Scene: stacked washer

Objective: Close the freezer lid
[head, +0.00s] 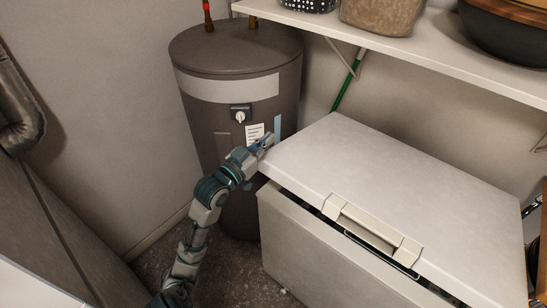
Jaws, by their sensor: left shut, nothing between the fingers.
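The white chest freezer (310,250) stands at the right. Its lid (400,180) lies low over the body, and a dark gap shows between lid and body along the front edge. A pale handle (370,230) sits at the lid's front edge. My left gripper (268,140) is shut and empty, beside the lid's left edge and in front of the water heater. I cannot tell whether it touches the lid. My right gripper is not in view.
A dark grey water heater (235,110) stands behind my left gripper, close to the freezer. A white shelf (420,55) with a basket and containers hangs above the freezer. A green pole (346,85) leans behind it. Dark floor (215,265) shows left of the freezer.

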